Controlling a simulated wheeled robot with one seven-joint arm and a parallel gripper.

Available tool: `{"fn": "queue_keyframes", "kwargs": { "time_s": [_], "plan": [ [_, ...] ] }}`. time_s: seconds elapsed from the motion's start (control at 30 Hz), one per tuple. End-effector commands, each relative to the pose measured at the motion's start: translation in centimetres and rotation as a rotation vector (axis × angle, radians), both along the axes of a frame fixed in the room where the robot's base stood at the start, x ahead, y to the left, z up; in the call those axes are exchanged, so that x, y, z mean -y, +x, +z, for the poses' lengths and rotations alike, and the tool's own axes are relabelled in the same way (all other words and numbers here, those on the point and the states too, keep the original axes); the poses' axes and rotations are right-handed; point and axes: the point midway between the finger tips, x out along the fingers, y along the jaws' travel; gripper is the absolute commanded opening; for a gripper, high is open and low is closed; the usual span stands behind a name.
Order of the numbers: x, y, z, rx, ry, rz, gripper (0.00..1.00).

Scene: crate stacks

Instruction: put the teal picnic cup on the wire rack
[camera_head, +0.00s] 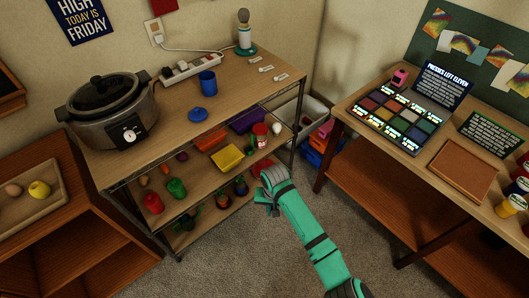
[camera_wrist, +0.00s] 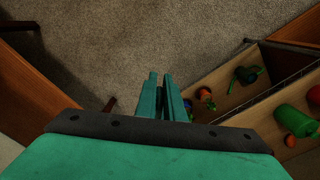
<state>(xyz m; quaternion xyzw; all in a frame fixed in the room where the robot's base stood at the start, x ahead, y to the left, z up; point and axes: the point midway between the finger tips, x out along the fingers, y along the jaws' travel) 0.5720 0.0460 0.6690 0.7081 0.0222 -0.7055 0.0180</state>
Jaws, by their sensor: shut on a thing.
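My gripper (camera_head: 266,203) hangs in front of the right end of a shelf unit. In the wrist view its teal fingers (camera_wrist: 166,98) are close together with a narrow gap. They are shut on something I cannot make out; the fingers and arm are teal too. I see no teal picnic cup clearly in either view. A blue cup (camera_head: 207,82) stands on the shelf unit's wooden top. The shelf unit has thin dark metal posts (camera_head: 298,110); I cannot tell whether it is the wire rack.
A slow cooker (camera_head: 109,113), a power strip (camera_head: 190,68) and a blue lid (camera_head: 198,114) are on the top. Yellow (camera_head: 227,157) and purple (camera_head: 247,121) bins and several small items fill lower shelves. A right-hand desk (camera_head: 440,150) holds a colour grid. Carpet (camera_head: 230,260) is clear in front.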

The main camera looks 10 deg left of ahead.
Motion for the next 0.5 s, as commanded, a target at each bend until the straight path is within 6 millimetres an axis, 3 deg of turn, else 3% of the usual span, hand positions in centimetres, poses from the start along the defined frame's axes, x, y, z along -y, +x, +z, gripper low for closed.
{"fn": "queue_keyframes", "kwargs": {
  "time_s": [0.2, 0.5],
  "plan": [
    [0.9, 0.4, -1.4, 0.013, -0.004, 0.029, 0.0],
    [1.2, 0.2, -2.0, 0.017, -0.006, 0.034, 0.0]
  ]
}}
